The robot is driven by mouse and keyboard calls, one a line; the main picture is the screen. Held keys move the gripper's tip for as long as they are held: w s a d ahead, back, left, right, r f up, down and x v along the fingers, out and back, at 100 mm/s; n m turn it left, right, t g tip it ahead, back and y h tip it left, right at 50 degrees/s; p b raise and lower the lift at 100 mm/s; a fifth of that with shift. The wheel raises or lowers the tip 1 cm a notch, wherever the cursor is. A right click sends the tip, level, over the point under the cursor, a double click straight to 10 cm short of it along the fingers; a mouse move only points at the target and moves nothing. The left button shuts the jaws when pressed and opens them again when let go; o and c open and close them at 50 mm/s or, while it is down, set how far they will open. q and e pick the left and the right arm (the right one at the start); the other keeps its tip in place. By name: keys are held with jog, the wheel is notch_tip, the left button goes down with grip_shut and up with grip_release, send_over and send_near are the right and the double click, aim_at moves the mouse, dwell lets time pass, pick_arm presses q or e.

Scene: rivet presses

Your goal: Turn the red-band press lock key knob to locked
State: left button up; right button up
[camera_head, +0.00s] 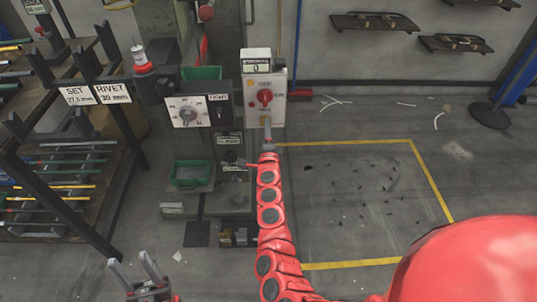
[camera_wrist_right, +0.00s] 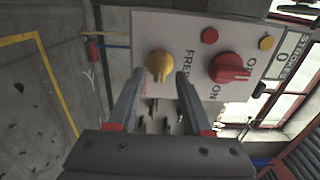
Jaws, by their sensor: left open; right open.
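The press control panel (camera_head: 265,85) is a pale upright box at the middle of the head view. It fills the upper part of the right wrist view (camera_wrist_right: 197,50). A round yellow knob (camera_wrist_right: 159,66) sits on it near lettering reading FREE; I take it as the lock key knob. Its exact pointing is unclear. My right gripper (camera_wrist_right: 158,84) is open, its fingertips at either side of the yellow knob; I cannot tell whether they touch it. In the head view it is small, just below the panel. My left gripper (camera_head: 135,272) is open and empty, low at left.
A larger red knob (camera_wrist_right: 230,68) and a red button (camera_wrist_right: 210,36) are close by on the panel. A second panel with a dial (camera_head: 187,113) stands left of it. A rack of rods (camera_head: 60,170) is at left.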

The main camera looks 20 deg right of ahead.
jog(key=p+v, duration=0.1)
jog(key=v, duration=1.4)
jog(key=shift+s, duration=0.2)
